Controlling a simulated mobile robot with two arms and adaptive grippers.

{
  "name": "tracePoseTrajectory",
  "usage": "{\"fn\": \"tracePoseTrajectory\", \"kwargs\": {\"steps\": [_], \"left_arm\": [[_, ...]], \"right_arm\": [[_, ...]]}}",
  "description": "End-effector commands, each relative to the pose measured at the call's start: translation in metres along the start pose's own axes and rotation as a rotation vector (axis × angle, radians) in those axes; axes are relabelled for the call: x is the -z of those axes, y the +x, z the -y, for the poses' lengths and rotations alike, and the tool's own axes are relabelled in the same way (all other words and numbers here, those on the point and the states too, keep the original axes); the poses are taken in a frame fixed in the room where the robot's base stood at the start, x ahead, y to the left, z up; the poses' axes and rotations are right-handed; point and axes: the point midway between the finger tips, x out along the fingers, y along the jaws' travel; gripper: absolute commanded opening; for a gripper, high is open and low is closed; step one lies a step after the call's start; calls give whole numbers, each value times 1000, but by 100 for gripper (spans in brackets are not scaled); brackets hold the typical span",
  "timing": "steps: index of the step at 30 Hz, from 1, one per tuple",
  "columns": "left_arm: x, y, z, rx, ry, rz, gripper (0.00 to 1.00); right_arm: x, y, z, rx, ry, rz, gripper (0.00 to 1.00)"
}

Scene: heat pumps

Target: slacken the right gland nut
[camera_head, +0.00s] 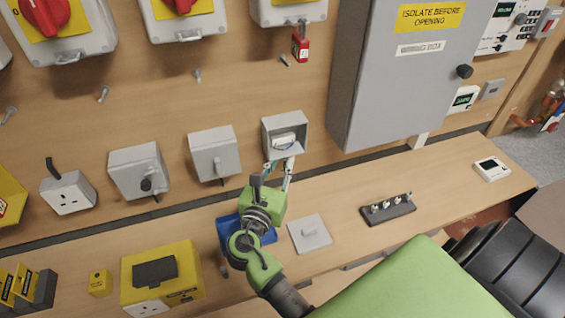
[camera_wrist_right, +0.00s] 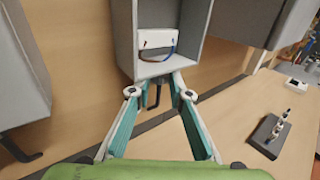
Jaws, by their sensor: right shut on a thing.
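A grey open box (camera_head: 302,128) is fixed to the wooden wall, with a white terminal block and wires inside. The box also shows at the top of the right wrist view (camera_wrist_right: 192,40). A dark gland nut (camera_wrist_right: 154,93) hangs under its lower edge, with a dark stub below it. My right gripper (camera_head: 279,170) reaches up from the bench to just under the box. In the right wrist view its fingers (camera_wrist_right: 156,86) stand on either side of the gland nut and are shut on it. In the head view the gripper hides the nut. My left gripper is out of view.
A flat grey cover (camera_head: 309,233) and a black rack of small fittings (camera_head: 387,209) lie on the bench. A blue bin (camera_head: 228,236) sits behind my right arm. Closed grey boxes (camera_head: 214,153) line the wall to the left; a large grey cabinet (camera_head: 390,80) juts out at right.

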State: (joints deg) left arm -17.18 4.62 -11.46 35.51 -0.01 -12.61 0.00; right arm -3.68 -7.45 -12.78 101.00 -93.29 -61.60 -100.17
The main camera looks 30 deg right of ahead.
Motion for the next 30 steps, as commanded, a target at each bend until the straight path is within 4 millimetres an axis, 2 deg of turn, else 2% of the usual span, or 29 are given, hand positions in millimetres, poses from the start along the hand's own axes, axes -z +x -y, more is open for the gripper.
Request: {"fn": "tracePoseTrajectory", "kwargs": {"steps": [11,12,13,14,25,30], "left_arm": [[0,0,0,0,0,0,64],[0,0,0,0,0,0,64],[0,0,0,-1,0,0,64],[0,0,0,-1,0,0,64],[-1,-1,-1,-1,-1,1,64],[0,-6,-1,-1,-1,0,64]], "right_arm": [[-1,0,0,3,1,2,0],[-1,0,0,3,0,2,26],[-1,0,0,3,1,2,34],[-1,0,0,3,0,2,35],[0,0,1,-8,-1,1,35],[-2,0,5,-101,-5,3,35]]}}
